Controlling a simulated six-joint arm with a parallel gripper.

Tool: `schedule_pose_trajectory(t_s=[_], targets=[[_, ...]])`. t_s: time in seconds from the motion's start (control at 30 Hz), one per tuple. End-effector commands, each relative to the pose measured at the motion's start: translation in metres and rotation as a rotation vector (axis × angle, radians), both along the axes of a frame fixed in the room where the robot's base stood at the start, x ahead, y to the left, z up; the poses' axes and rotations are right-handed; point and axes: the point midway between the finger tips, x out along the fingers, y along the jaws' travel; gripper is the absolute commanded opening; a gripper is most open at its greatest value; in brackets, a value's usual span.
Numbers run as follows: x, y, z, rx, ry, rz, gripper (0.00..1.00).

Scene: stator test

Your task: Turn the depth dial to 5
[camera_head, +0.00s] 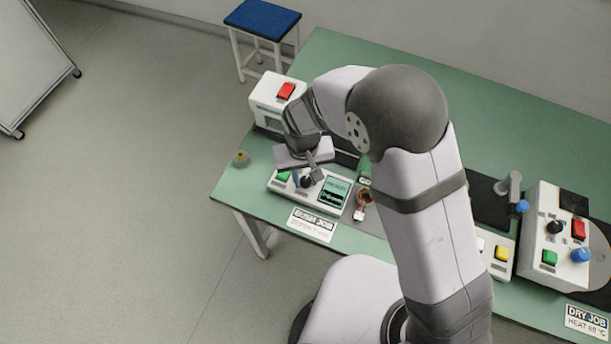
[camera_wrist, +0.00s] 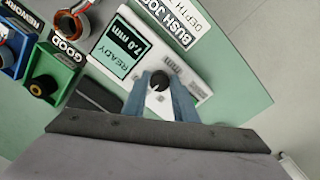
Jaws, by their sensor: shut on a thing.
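The depth dial is a round black knob (camera_wrist: 159,79) with a white pointer mark, on a white control panel (camera_wrist: 190,80). In the head view the dial (camera_head: 306,182) sits between a green button and the screen, partly behind my gripper (camera_head: 302,176). My gripper (camera_wrist: 160,85) points down at the panel, its two blue fingers on either side of the knob, shut on it. The panel's green screen (camera_wrist: 121,45) reads READY and 7.0 mm. A sign (camera_wrist: 167,15) beside the panel reads BUSH JOB, with a DEPTH line cut off in the wrist view.
A green bin (camera_wrist: 60,62) marked GOOD holds a black part, and a blue bin marked REWORK (camera_wrist: 15,50) is beside it. A copper-wound stator (camera_wrist: 70,25) lies close by. A white press-like unit (camera_head: 272,98) stands behind the panel. The DRY JOB station (camera_head: 545,245) is at right.

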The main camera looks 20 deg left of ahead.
Motion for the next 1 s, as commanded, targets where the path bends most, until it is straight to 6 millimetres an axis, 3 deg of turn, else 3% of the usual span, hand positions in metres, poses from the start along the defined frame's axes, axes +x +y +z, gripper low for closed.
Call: schedule_pose_trajectory(t_s=[0.27,1.0], targets=[[0.0003,-0.0003,0.0009,-0.001,-0.001,0.106,0.03],[0.0014,-0.0009,0.0017,0.0,-0.002,0.666,0.03]])
